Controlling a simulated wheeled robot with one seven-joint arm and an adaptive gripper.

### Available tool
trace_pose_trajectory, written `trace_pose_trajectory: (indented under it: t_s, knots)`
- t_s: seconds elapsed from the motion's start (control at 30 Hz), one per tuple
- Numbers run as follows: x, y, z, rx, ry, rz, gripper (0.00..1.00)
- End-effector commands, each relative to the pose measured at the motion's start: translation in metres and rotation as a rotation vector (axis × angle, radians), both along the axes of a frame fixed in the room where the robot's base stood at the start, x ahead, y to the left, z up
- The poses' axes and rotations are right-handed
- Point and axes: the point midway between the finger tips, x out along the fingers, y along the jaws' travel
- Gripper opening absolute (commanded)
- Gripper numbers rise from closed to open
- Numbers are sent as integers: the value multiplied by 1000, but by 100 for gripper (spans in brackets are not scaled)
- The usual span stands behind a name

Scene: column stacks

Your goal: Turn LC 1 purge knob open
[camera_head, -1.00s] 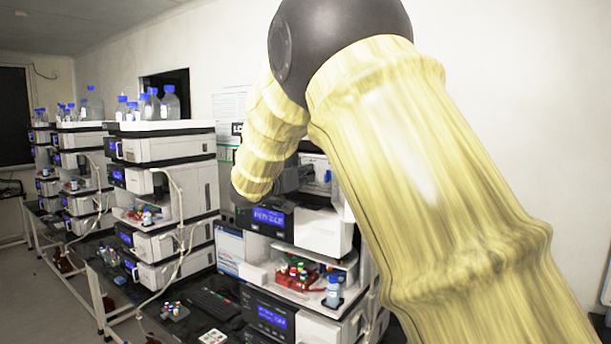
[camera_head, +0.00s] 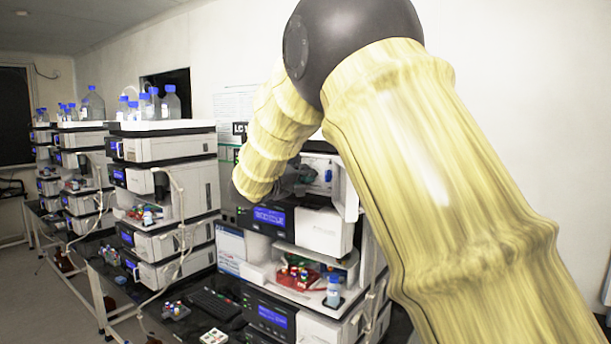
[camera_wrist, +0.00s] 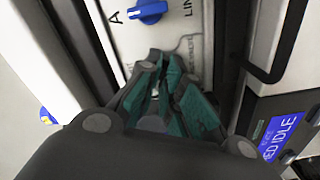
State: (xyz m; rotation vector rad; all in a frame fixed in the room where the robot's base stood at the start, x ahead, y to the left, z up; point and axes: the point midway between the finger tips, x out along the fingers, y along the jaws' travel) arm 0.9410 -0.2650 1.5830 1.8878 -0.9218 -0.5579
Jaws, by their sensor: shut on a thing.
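My gripper (camera_wrist: 160,68) has its green-padded fingers closed together against the white panel of the open-fronted pump module. The purge knob between the fingertips is hidden, so I cannot see its angle. Just beyond the fingertips a blue knob (camera_wrist: 148,11) sits on the same panel, between a letter A and text starting "LIN". In the head view my gripper (camera_head: 293,180) is at the module front, partly behind my yellow-covered arm. A blue knob (camera_head: 328,176) shows to its right on the panel. A sign (camera_head: 240,129) beginning "LC" hangs on the wall behind.
A lit blue display (camera_head: 270,217) is just below the gripper; it also shows in the wrist view (camera_wrist: 279,137). A dark handle (camera_wrist: 273,72) is close on the right. Below are a red vial rack (camera_head: 297,280) and a bottle (camera_head: 333,291). More instrument stacks (camera_head: 165,190) stand left.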

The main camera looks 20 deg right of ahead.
Motion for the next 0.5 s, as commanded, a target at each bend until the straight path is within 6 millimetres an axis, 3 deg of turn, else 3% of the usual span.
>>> trace_pose_trajectory:
  t_s: [0.5]
  knots:
    - [0,1,-2,-173,224,2,0]
